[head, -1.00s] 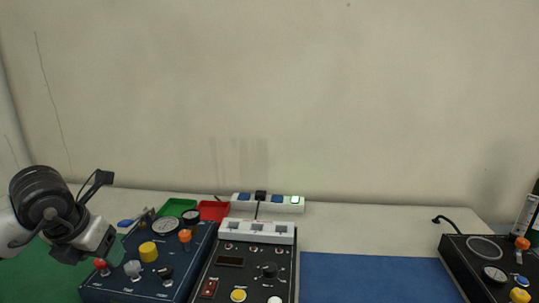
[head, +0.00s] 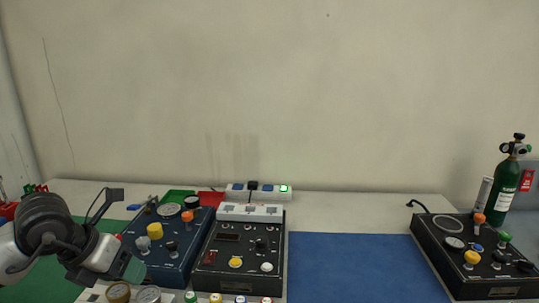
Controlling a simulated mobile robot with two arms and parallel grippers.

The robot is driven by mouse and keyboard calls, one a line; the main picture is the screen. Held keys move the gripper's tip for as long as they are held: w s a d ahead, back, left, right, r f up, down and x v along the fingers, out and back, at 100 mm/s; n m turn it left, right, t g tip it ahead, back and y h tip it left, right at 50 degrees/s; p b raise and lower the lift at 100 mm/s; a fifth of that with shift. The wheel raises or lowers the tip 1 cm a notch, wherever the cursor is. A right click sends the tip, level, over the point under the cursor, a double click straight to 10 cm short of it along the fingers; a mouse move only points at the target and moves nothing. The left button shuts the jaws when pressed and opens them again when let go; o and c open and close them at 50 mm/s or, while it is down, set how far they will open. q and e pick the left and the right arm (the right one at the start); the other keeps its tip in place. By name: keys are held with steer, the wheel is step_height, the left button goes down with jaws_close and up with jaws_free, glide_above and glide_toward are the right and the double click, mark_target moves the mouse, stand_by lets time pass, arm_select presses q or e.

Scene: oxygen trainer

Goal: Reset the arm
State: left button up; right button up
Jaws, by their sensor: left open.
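My left arm comes in from the left, and its gripper (head: 128,268) is open. It appears in front of the left side of a blue control panel (head: 190,262) with a yellow knob (head: 155,230), an orange knob (head: 187,216) and round gauges. Nothing shows held in it, though its fingertips are small and partly hidden. My right gripper is not in view.
A black panel (head: 210,272) stands right of the blue one. Another black panel (head: 435,262) and a green cylinder (head: 503,190) are at the right. A power strip (head: 270,195) lies at the back. The blue mat (head: 350,268) is clear.

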arm_select(q)
steer(key=s+d+r+h, duration=0.2)
steer(key=s+d+h, duration=0.1)
steer(key=d+h, duration=0.45)
steer(key=s+d+r+h, duration=0.1)
steer(key=s+d+h, duration=0.1)
steer(key=d+h, duration=0.6)
steer(key=w+a+n+t+y, duration=0.15)
steer(key=n+t+y, duration=0.25)
steer(key=n+t, duration=0.55)
steer(key=w+a+n+t+y, duration=0.1)
steer(key=a+n+t+y, duration=0.25)
steer(key=n+t, duration=0.6)
steer(key=s+a+f+n+g+y, duration=0.1)
steer(key=a+f+n+g+y, duration=0.2)
steer(key=f+n+y, duration=0.35)
steer(key=s+a+f+n+g+y, duration=0.2)
steer(key=a+f+n+g+y, duration=0.15)
steer(key=f+n+y, duration=0.35)
steer(key=s+d+f+n+g+h, duration=0.2)
steer(key=s+f+n+g, duration=0.2)
steer(key=s+f+g, duration=1.3)
step_height(320, 180, down, 22)
steer(key=s+t+p, duration=0.2)
steer(key=s+a+f+g+p, duration=0.1)
steer(key=s+a+f, duration=0.2)
steer(key=s+f, duration=1.2)
steer(key=shift+s+f, duration=0.35)
steer(key=shift+s, duration=0.45)
